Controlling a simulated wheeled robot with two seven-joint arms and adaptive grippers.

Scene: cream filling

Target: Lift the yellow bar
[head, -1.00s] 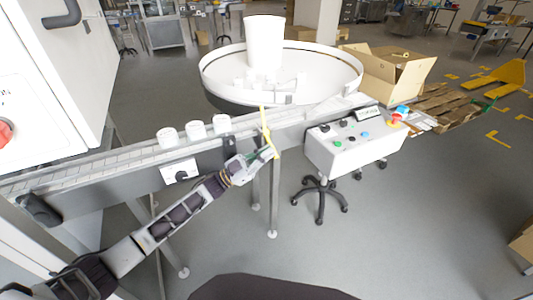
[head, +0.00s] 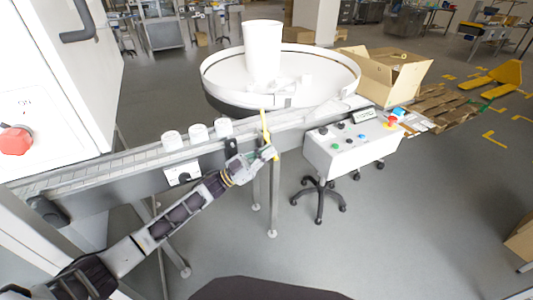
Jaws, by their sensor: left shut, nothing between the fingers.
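The yellow bar (head: 265,126) is a thin strip across the conveyor, between the white jars and the round table. It stands steeply, its lower end near my left gripper. My left gripper (head: 268,153) is at the conveyor's front edge, by the bar's lower end. It is shut with nothing between its fingers; whether it touches the bar is too small to tell. My right gripper is not in view.
Three white jars (head: 198,134) stand on the conveyor (head: 110,165) left of the bar. A round white table (head: 330,92) is behind. A white control box (head: 352,147) stands to the right. Floor in front is clear.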

